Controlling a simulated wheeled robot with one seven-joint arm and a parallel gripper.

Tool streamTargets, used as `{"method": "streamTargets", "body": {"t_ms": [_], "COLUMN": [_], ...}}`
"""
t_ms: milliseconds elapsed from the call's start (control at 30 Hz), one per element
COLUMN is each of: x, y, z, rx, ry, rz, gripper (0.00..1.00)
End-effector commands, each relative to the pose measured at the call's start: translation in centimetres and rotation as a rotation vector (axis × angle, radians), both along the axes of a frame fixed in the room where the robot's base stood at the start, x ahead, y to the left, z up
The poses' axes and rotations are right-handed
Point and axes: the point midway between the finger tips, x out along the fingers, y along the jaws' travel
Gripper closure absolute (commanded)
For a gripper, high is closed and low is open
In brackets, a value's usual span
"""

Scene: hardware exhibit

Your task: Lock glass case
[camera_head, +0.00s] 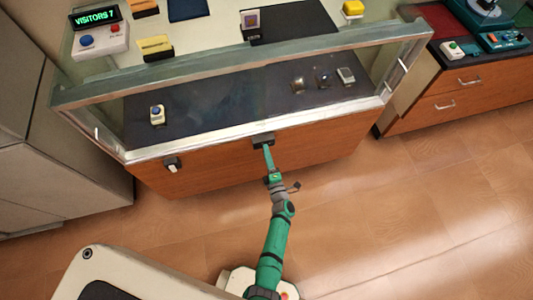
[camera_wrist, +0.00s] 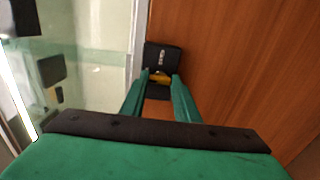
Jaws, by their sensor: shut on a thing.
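The glass case (camera_head: 230,112) has a clear front pane over a wooden lower panel. A black lock block (camera_head: 263,138) is mounted at the middle of its front, just below the pale lower frame. The lock also shows in the wrist view (camera_wrist: 162,56), with a small yellow piece, seemingly a key or tab (camera_wrist: 160,78), at its near side. My gripper (camera_head: 266,146) reaches the lock from the front. In the wrist view, my green fingers (camera_wrist: 160,84) are shut on the yellow piece, right at the lock. The fingertips partly hide it, so its depth in the lock is unclear.
A black holder with a white piece (camera_head: 172,165) is on the wooden panel to the left. A visitor counter (camera_head: 100,36) stands behind. A drawer cabinet (camera_head: 460,92) is at right; the floor in front is clear.

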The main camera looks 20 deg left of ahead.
Motion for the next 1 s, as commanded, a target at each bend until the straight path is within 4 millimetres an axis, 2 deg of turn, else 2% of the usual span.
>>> {"method": "streamTargets", "body": {"t_ms": [133,167,200,233,500,633,1000], "x": [-0.2,-0.2,-0.2,-0.2,-0.1,-0.7,-6.1], "y": [0.1,0.1,0.1,0.1,0.0,-0.5,-4.0], "z": [-0.1,-0.1,-0.1,-0.1,-0.1,-0.1,-0.2], "rx": [-0.001,-0.001,-0.001,-0.001,-0.001,0.0,0.0], "ry": [0.001,0.001,0.001,0.001,0.001,0.002,0.004], "rz": [0.003,0.003,0.003,0.003,0.0,-0.001,-0.001], "gripper": [0.94,0.65,0.55,0.53,0.53,0.53,0.53]}}
